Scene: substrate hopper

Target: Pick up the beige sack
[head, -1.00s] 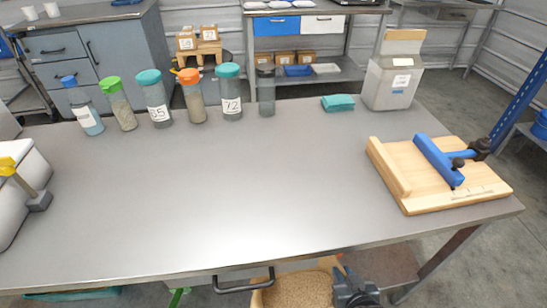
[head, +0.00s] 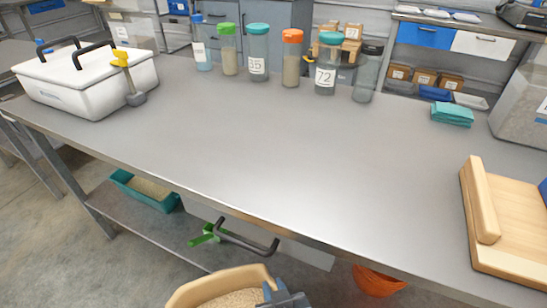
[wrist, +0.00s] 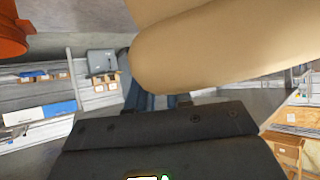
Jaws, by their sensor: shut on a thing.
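The beige sack (head: 222,283) shows at the bottom of the head view, in front of the table, cut off by the picture's lower edge. Its top is open and it holds tan grains. My gripper (head: 272,292) is at the sack's right rim and shut on it. In the wrist view the sack (wrist: 225,45) fills the upper right as a smooth beige bulge, right up against my gripper (wrist: 157,100). The sack's base is hidden in both views.
The grey table (head: 270,150) has a wide clear middle. A white lidded box (head: 95,85) stands at left, several jars along the back, a wooden board (head: 505,240) at right. Below are a green-handled scoop (head: 207,234), a teal tray (head: 147,190) and an orange bowl (head: 378,280).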

